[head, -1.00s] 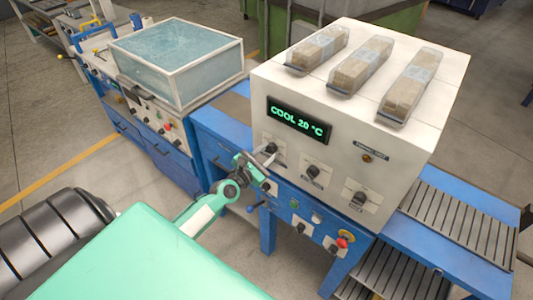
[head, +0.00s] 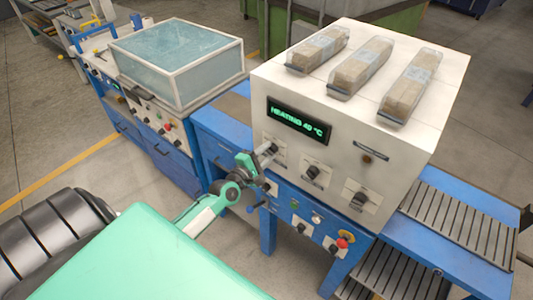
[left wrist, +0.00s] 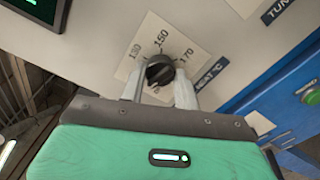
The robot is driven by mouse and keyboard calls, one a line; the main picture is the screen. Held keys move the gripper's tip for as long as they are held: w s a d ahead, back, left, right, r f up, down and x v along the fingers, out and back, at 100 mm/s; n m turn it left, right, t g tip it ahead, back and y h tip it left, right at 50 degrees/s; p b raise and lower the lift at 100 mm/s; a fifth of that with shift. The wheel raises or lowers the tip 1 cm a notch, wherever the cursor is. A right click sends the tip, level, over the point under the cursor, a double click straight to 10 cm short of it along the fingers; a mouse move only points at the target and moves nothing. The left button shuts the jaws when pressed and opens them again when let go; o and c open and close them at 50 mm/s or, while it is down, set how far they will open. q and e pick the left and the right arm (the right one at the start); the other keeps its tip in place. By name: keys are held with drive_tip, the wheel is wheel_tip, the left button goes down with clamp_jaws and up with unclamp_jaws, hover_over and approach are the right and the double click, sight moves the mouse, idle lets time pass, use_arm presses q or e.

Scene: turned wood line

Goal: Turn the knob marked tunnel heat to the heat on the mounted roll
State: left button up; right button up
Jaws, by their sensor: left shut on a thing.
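The tunnel heat knob (left wrist: 160,71) is black, on a white dial plate with the numbers 130, 150 and 170 showing. Its label (left wrist: 212,74) is partly hidden and ends in "°C". My left gripper (left wrist: 159,90) has a finger on each side of the knob and is shut on it. In the head view the left gripper (head: 261,159) is at the leftmost knob on the white cabinet's front. The display (head: 299,120) reads "HEATING 40 °C". I cannot make out the knob's exact setting or the mounted roll. My right gripper is not in view.
The white cabinet (head: 262,87) carries several wrapped packs on top. Two more knobs (head: 313,173) (head: 359,199) sit to the right, and a red emergency button (head: 346,239) is below. A roller conveyor (head: 462,225) leaves at the right. A clear-lidded machine (head: 178,60) stands left.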

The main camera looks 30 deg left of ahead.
use_arm(q)
drive_tip(key=m, duration=0.5)
drive_tip(key=shift+m+p, duration=0.3)
drive_tip(key=m, duration=0.4)
drive_tip(key=shift+p, duration=0.35)
drive_tip(key=shift+f+m+b, duration=0.15)
drive_tip(key=shift+m+b, duration=0.95)
drive_tip(key=shift+m, duration=13.5)
drive_tip(key=o, duration=1)
